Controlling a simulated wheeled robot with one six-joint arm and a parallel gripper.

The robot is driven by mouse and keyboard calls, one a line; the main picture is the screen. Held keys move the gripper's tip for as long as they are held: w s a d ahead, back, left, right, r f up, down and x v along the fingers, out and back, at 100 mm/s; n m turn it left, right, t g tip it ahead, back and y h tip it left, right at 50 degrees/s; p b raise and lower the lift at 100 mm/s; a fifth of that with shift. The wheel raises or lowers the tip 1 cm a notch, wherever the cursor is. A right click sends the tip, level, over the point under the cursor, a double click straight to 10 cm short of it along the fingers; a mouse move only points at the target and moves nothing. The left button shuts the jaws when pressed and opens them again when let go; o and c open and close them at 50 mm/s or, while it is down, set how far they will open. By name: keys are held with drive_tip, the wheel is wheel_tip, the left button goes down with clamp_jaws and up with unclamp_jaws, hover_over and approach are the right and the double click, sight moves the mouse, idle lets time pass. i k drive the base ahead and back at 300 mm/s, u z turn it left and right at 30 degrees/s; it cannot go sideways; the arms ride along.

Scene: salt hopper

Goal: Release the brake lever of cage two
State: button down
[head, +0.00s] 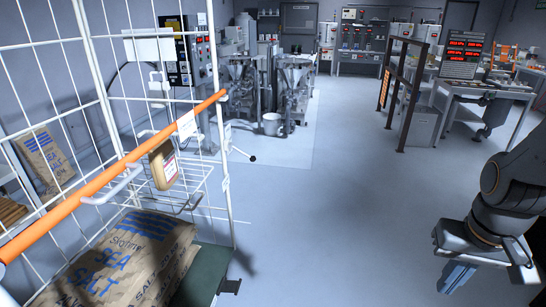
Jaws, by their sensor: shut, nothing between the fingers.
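A white wire cage (102,88) with an orange bar (120,165) across it fills the left of the head view, close to me. A sea salt sack (125,262) lies in it on a dark green base (205,272). No cage number is readable. A small dark part (230,287) sticks out at the base's lower right corner; I cannot tell whether it is the brake lever. A thin rod with a black knob (252,158) shows beyond the cage's right upright. My gripper (456,279) is at the lower right, pointing down, shut and empty, well apart from the cage.
Open grey floor (345,225) lies between the cage and my gripper. A second sack (45,160) stands at the far left. Metal machines (293,85) and a bucket (272,124) are at the back. A dark rail frame (405,90) and workbenches stand at the back right.

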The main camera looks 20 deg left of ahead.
sight(253, 159)
drive_tip(key=u, duration=0.05)
drive_tip(key=i, duration=0.6)
drive_tip(key=u, duration=0.85)
drive_tip(key=i, duration=0.5)
drive_tip(key=u, duration=0.6)
